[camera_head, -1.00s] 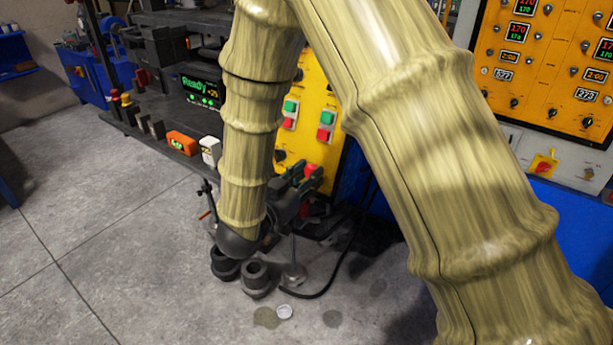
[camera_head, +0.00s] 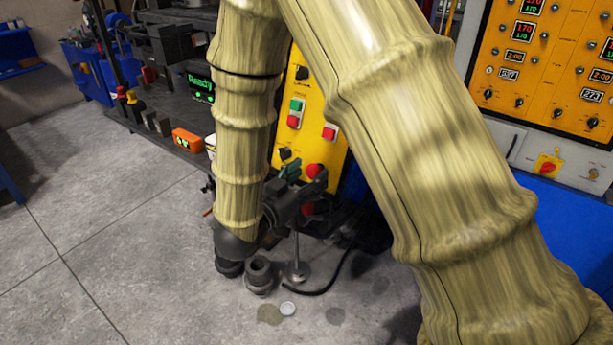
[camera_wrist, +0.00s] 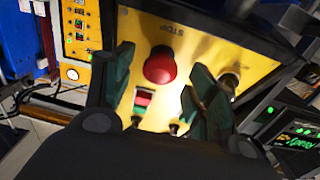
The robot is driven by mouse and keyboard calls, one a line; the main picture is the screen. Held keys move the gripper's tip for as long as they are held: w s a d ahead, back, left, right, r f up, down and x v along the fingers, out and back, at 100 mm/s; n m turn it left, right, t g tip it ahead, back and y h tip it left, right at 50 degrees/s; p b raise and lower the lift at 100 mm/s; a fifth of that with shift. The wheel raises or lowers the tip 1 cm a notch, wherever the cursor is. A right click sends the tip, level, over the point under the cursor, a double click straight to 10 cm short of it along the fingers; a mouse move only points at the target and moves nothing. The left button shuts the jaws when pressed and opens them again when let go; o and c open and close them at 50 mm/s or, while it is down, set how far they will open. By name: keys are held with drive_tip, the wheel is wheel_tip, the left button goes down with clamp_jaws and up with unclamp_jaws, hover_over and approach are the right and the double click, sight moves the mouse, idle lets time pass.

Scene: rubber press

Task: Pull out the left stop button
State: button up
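A red mushroom-shaped stop button (camera_wrist: 160,65) sits on a yellow panel (camera_wrist: 200,45). In the wrist view it lies between my fingertips, with an upside-down STOP label beyond it. My gripper (camera_wrist: 161,78) is open, with one green-padded finger on each side of the button. I cannot tell whether the fingers touch it. In the head view my gripper (camera_head: 304,178) is at the lower part of the yellow panel (camera_head: 334,98), and a red button (camera_head: 313,170) shows between the fingers. My arm hides part of the panel.
Green and red push buttons (camera_head: 294,113) and black knobs are above on the panel. A dark shelf with an orange device (camera_head: 187,140) is at left. Hollow dark cylinders (camera_head: 259,273) and a cable lie on the floor below. The floor at left is clear.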

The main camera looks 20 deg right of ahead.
drive_tip(key=v, duration=1.1)
drive_tip(key=shift+s+a, duration=0.25)
drive_tip(key=shift+a, duration=0.1)
drive_tip(key=s+d+f+n+g+y, duration=0.1)
drive_tip(key=d+f+n+y, duration=0.15)
drive_tip(key=f, duration=0.65)
drive_tip(key=d+f+n+y+p, duration=0.15)
drive_tip(key=f+y, duration=0.25)
drive_tip(key=f, duration=0.6)
drive_tip(key=s+d+f+n+g+y+b, duration=0.1)
drive_tip(key=d+f+n+y, duration=0.2)
drive_tip(key=f, duration=0.6)
drive_tip(key=s+d+f+n+g+y, duration=0.1)
drive_tip(key=s+f, duration=0.3)
drive_tip(key=s, duration=0.4)
drive_tip(key=s+d+f+n+g+y, duration=0.1)
drive_tip(key=s+f+g, duration=0.3)
drive_tip(key=s, duration=0.4)
drive_tip(key=s+d+f+n+g+y+p, duration=0.1)
drive_tip(key=s+f+n+g+y, duration=0.1)
drive_tip(key=s+f, duration=0.4)
drive_tip(key=s+y, duration=0.1)
drive_tip(key=s, duration=0.2)
drive_tip(key=shift+g+y, duration=0.35)
drive_tip(key=shift+g, duration=0.05)
